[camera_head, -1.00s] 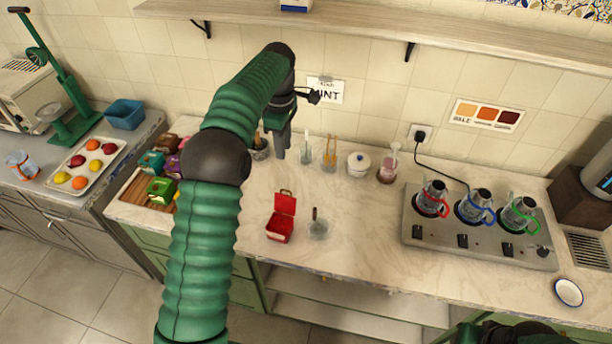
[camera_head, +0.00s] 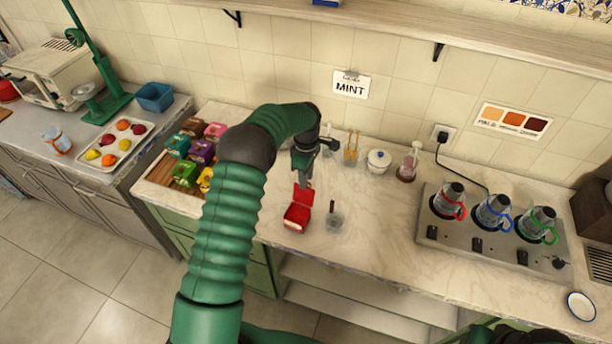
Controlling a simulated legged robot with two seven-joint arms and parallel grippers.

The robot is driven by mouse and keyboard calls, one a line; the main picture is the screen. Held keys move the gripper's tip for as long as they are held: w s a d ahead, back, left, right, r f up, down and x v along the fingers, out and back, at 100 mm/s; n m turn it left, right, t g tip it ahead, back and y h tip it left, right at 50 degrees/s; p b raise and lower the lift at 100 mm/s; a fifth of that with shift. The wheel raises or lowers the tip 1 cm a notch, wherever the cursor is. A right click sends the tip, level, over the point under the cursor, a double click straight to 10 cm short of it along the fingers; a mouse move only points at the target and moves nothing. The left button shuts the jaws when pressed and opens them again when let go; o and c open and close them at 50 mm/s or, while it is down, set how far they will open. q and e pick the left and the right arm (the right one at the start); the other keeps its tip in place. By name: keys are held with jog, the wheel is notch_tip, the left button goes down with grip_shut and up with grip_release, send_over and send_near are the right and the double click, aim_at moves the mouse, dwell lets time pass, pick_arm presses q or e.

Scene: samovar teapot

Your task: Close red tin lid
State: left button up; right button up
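The red tin (camera_head: 297,217) stands on the marble counter with its hinged lid (camera_head: 303,194) raised at the back. My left gripper (camera_head: 307,182) points down just behind the raised lid, with its fingertips close to the lid's top edge. I cannot tell whether they touch it. The fingers are small and dark, so their opening is unclear. My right gripper does not show. Only a dark part of mine is at the bottom right.
A small glass jar (camera_head: 335,221) stands close to the tin's right. A wooden tray (camera_head: 160,176) with coloured tins is to the left. A white sugar pot (camera_head: 378,162) stands behind. A stove (camera_head: 452,236) with several glass pots is at right.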

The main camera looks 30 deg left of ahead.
pick_arm(q)
jog(key=shift+d, duration=0.1)
jog(key=c, duration=0.6)
grip_shut()
jog(key=shift+a, duration=0.2)
jog(key=shift+s+d, duration=0.1)
